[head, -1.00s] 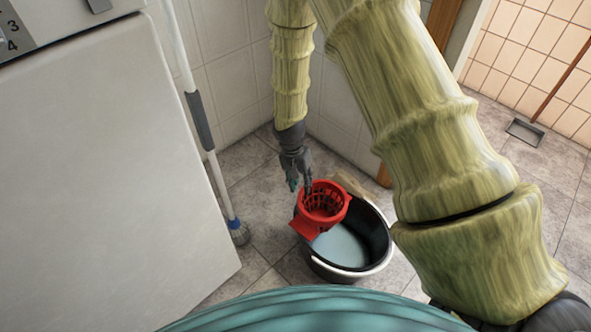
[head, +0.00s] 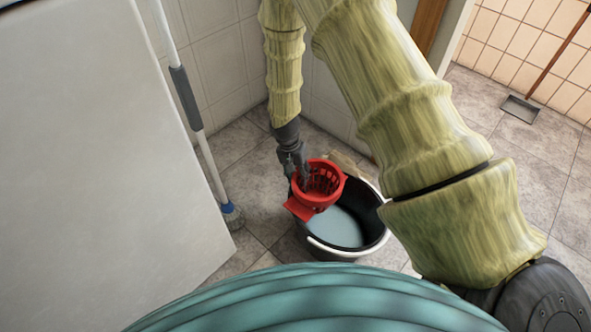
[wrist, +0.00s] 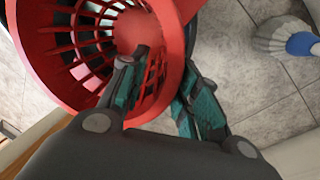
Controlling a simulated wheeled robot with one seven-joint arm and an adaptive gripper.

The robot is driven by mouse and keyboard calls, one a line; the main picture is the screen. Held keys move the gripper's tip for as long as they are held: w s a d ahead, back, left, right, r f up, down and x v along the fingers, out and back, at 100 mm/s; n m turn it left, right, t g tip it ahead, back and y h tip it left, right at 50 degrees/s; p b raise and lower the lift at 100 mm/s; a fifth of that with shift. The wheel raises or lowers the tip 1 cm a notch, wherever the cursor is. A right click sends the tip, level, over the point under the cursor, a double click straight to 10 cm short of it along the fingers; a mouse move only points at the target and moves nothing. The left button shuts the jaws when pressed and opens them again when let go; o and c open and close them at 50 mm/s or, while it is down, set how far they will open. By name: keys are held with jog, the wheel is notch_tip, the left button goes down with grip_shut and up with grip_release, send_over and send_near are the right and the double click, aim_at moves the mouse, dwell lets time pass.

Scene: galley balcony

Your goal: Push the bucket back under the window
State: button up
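The bucket (head: 379,244) is black with a pale rim and greyish water in it. It stands upright on the tiled floor in the head view. A red slotted wringer basket (head: 297,208) sits at its far left rim; it also fills the upper left of the wrist view (wrist: 184,12). Contact is unclear. No window is in view.
A white appliance (head: 90,170) fills the left. A mop (head: 199,130) leans beside it, its head (head: 233,217) on the floor. Tiled walls (head: 217,75) meet behind the bucket. A beige cloth-like piece (head: 348,166) lies behind it.

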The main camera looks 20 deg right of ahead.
jog(key=shift+f, duration=0.4)
grip_shut()
jog(key=shift+d+r, duration=0.1)
jog(key=shift+r, duration=0.1)
jog(key=w+a, duration=0.5)
jog(key=w, duration=0.6)
jog(key=shift+a, duration=0.15)
dwell(2.7)
jog(key=shift+w+a+f, duration=0.1)
jog(key=shift+w, duration=0.1)
dwell(0.4)
